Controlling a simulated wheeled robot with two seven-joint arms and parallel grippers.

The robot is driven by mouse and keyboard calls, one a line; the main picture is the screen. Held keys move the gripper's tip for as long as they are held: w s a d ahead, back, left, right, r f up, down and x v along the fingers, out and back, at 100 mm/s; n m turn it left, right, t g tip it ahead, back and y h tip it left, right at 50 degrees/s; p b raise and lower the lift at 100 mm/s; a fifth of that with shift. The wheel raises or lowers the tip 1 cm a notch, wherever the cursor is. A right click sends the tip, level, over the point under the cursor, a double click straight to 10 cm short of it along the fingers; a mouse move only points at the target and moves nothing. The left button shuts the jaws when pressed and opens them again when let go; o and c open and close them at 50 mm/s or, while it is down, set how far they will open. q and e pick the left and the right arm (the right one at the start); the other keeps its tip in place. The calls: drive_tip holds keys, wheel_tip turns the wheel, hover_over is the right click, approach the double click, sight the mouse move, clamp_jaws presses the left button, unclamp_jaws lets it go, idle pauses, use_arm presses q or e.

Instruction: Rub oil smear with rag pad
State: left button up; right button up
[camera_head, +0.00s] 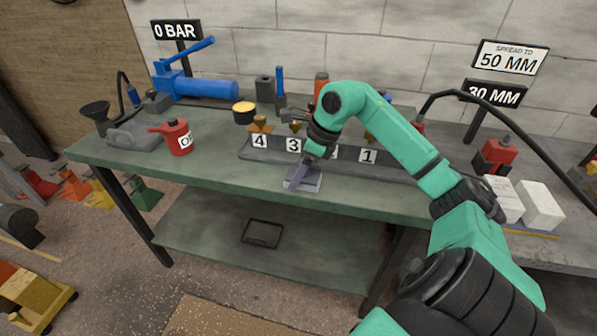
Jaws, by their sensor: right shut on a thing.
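My right gripper (299,178) reaches down to the front part of the green bench top (218,176). It is shut on the pale grey rag pad (314,184), which sits low at the bench surface, near the front edge. The gripper covers part of the pad. I cannot make out the oil smear; it may be hidden under the pad or the gripper. My left gripper is not in view.
A grey rack with numbered labels (368,157) stands just behind the pad. A red oil can (179,137) and a funnel (96,112) are at the left. A blue pump (200,87) lies behind. White boxes (540,205) are at the right. The bench's front left is clear.

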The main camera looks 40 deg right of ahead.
wheel_tip(320, 180, up, 3)
drive_tip(key=shift+d+f+p, duration=0.1)
drive_tip(key=shift+f+p, duration=0.1)
drive_tip(key=shift+p, duration=0.1)
drive_tip(key=shift+w+a+r+p, duration=0.1)
drive_tip(key=shift+a+r+p, duration=0.05)
drive_tip(key=shift+r+p, duration=0.3)
drive_tip(key=shift+w+a+r+p, duration=0.1)
drive_tip(key=shift+r+p, duration=0.25)
drive_tip(key=shift+r, duration=0.15)
wheel_tip(320, 180, up, 2)
drive_tip(key=shift+s+d+r+p, duration=0.1)
drive_tip(key=shift+r+p, duration=0.05)
drive_tip(key=shift+p, duration=0.6)
drive_tip(key=shift+r+p, duration=0.4)
drive_tip(key=shift+r, duration=0.2)
drive_tip(key=shift+r, duration=0.1)
